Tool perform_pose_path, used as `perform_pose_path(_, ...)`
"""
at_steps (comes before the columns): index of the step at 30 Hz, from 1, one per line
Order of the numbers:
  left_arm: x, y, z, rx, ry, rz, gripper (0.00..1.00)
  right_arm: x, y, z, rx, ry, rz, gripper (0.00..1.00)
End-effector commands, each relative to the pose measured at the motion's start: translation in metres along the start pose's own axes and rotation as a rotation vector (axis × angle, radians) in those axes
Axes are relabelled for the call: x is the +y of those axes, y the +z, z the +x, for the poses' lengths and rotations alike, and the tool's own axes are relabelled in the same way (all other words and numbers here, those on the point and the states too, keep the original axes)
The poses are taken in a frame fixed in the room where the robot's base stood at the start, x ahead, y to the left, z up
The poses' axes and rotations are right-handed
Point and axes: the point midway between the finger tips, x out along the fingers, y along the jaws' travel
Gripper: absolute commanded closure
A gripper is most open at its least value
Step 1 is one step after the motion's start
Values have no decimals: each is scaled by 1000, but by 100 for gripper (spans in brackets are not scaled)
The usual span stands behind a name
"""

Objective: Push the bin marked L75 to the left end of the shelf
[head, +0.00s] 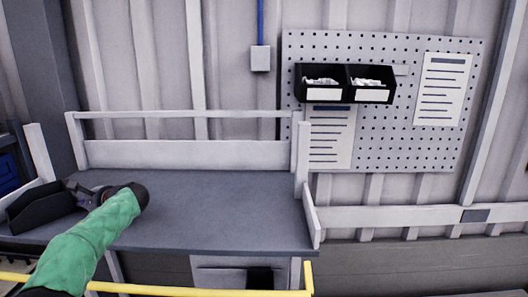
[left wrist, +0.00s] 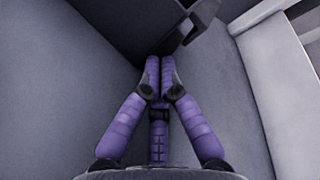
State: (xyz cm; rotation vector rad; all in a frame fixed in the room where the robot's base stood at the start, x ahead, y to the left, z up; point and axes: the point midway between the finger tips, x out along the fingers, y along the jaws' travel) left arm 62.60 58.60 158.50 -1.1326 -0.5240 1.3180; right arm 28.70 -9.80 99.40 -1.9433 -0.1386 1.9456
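A dark open-topped bin (head: 38,212) sits at the left end of the grey shelf (head: 215,205), close to the white left side board. No marking on it is readable, so I cannot tell that it is L75. My left gripper (head: 82,194) is low over the shelf at the bin's right side, its tips pointing left. In the left wrist view its purple fingers (left wrist: 159,62) meet at the tips with nothing between them. A dark wall of the bin (left wrist: 118,28) is right in front of them; I cannot tell if they touch. My right gripper is not in view.
The shelf is bare from my left wrist to the right side board (head: 310,212). A white rail (head: 190,155) runs along the back. Two small black bins (head: 322,93) hang on the pegboard (head: 400,140). A yellow bar (head: 190,291) crosses below the shelf's front edge.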

Motion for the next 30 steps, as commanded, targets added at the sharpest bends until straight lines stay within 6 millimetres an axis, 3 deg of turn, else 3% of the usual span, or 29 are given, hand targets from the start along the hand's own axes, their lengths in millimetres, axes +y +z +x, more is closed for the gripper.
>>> perform_pose_path(16,-2,2,1,1,-1,0,100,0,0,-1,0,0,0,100)
perform_pose_path(30,-17,-6,-25,2,-1,0,100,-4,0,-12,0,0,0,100)
